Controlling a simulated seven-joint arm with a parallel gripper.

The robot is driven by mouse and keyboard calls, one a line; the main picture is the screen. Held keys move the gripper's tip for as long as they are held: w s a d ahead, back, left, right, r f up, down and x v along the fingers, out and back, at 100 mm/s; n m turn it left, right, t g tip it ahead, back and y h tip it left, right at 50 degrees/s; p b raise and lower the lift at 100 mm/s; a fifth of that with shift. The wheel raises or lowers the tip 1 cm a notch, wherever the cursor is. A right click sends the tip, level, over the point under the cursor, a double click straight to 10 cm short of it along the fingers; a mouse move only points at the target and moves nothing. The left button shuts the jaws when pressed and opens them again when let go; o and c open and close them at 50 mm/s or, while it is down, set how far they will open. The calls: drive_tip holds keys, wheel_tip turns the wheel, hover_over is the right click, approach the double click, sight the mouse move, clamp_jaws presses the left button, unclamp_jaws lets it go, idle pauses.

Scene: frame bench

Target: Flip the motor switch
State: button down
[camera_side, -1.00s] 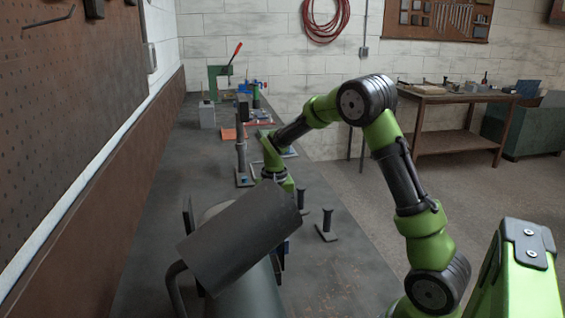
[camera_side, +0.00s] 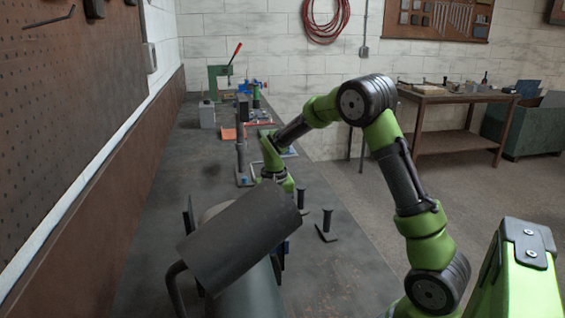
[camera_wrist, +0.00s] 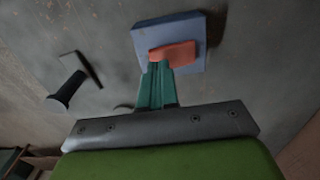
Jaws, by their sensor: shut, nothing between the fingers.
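In the wrist view, a blue square block (camera_wrist: 195,28) lies on the bench with an orange-red switch piece (camera_wrist: 174,54) on its near face. My gripper (camera_wrist: 157,70) has its green fingers shut together, with nothing between them. Its fingertips are right at the lower left of the switch piece and overlap its edge in the picture; I cannot tell whether they touch. In the side view, my fingers and the switch are hidden behind a large grey cylinder (camera_side: 240,240); my wrist shows above it.
A dark post on a flat foot (camera_wrist: 70,88) stands left of the block; similar posts (camera_side: 326,222) show in the side view. A taller post (camera_side: 241,150) stands farther back. A green press (camera_side: 222,80) and other tools are at the far end. The bench's right front is mostly clear.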

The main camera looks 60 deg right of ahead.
drive_tip(key=shift+f, duration=1)
idle(0.3)
drive_tip(key=shift+r, duration=3.55)
